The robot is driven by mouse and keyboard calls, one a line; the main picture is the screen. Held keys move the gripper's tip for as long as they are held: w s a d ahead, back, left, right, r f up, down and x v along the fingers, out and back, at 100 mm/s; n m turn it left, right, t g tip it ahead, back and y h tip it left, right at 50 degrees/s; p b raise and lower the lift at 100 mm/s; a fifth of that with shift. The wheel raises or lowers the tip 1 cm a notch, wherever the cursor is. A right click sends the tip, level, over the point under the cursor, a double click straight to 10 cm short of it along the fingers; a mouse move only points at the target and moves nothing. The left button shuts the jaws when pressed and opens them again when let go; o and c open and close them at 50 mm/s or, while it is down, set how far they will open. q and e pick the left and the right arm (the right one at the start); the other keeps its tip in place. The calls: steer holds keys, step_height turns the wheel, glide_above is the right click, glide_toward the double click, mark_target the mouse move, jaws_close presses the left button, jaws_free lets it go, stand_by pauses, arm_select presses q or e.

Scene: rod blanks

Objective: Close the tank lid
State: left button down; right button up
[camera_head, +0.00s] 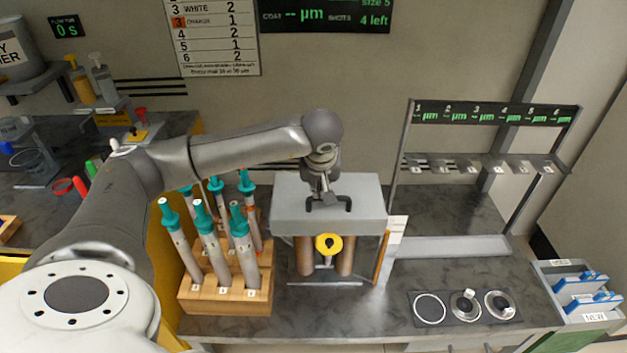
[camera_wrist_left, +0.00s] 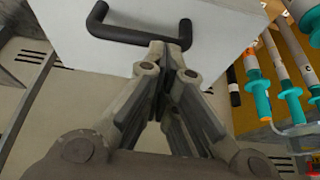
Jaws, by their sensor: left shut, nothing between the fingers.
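The tank (camera_head: 329,228) is a grey box-like unit on the bench, with a light grey top and copper-coloured cylinders below its front. A dark U-shaped handle (camera_head: 344,203) stands on the top, which looks flat; the handle also shows in the left wrist view (camera_wrist_left: 135,38) on the pale panel. My left gripper (camera_head: 324,200) is at the handle, and in the left wrist view its fingers (camera_wrist_left: 163,50) are together beside the bar, with nothing between them. I cannot tell whether they touch the handle. My right gripper is not in view.
A wooden rack (camera_head: 225,297) with several teal-capped tubes stands left of the tank. A frame with displays (camera_head: 490,113) stands to the right. A dark plate with round rings (camera_head: 430,307) lies at the front right. A yellow round tag (camera_head: 328,244) is on the tank's front.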

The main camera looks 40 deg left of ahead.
arm_select(q)
steer(key=shift+f, duration=0.1)
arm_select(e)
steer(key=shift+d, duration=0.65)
arm_select(q)
steer(key=shift+r, duration=0.35)
steer(key=r+p, duration=0.2)
steer(key=r, duration=0.1)
steer(key=r+p, duration=0.1)
steer(key=shift+w+a+r, duration=0.15)
steer(key=shift+w, duration=0.15)
steer(key=s+d+f+b, duration=0.2)
steer(key=s+d, duration=0.4)
steer(key=s, duration=0.2)
steer(key=shift+f+b, duration=0.25)
steer(key=shift+b, duration=0.1)
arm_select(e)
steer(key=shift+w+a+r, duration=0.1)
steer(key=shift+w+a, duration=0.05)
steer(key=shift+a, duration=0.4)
